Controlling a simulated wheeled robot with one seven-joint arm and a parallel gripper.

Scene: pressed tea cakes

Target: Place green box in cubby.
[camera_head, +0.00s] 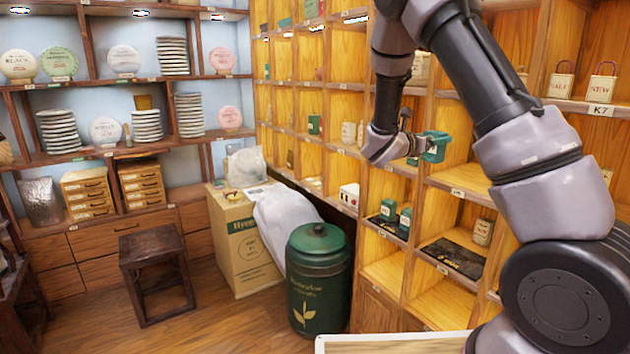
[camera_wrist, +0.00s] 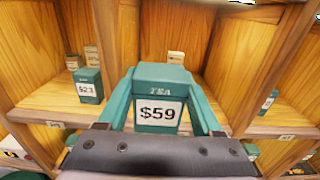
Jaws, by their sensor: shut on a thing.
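The green box (camera_wrist: 160,74), marked "TEA" with a "$59" label, is upright between the teal fingers of my gripper (camera_wrist: 161,88) in the wrist view. The fingers are shut on its two sides. In the head view my gripper (camera_head: 432,147) is in front of the wooden cubby shelf (camera_head: 400,271), with the box hard to tell from the fingers. In the wrist view a cubby (camera_wrist: 212,62) opens directly behind the box, with a small cream item (camera_wrist: 176,57) at its back. The box appears in front of this cubby's opening; its exact depth is unclear.
The left cubby holds another green box (camera_wrist: 89,85) marked "$23", and the right one a green item (camera_wrist: 269,101). Upright dividers flank the middle opening. Below, green canisters (camera_head: 404,222) stand in a lower cubby. A large green bin (camera_head: 318,280) stands on the floor.

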